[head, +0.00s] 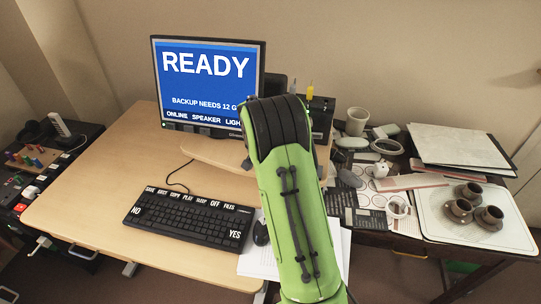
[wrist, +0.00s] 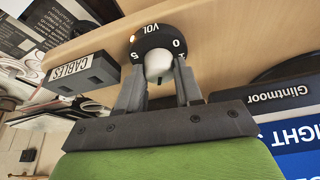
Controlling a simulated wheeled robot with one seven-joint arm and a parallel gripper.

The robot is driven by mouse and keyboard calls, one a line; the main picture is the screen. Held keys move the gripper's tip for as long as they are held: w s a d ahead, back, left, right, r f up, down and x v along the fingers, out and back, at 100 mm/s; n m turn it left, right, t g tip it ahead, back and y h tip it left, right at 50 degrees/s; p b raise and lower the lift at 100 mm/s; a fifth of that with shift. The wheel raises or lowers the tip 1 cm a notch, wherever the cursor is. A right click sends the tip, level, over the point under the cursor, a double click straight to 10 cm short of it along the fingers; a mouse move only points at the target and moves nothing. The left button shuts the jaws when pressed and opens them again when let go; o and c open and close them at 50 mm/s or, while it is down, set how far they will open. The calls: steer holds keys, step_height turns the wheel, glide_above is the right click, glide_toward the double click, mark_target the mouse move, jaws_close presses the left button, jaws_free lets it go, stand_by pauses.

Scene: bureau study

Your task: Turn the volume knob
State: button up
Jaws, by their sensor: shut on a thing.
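The volume knob (wrist: 158,65) shows in the wrist view as a light grip in the middle of a round black dial (wrist: 150,40). The dial is marked VOL, with 0 and 5 around its rim. My gripper (wrist: 158,80) has its two fingers on either side of the knob and is shut on it. In the head view my green arm reaches over the desk and hides the knob and my gripper.
A box labelled CABLES (wrist: 82,72) sits close beside the gripper in the wrist view. The monitor (head: 208,85) reads READY and stands at the back of the desk. A keyboard (head: 190,220) lies in front, with a mouse (head: 261,233) to its right. A cluttered side table (head: 425,248) stands at right.

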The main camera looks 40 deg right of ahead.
stand_by(0.4)
steer(key=o, duration=1)
steer(key=p+v, duration=0.3)
steer(key=v, duration=1.2)
steer(key=shift+a+r+p, duration=0.15)
steer(key=shift+r+p, duration=0.2)
steer(key=shift+r, duration=0.05)
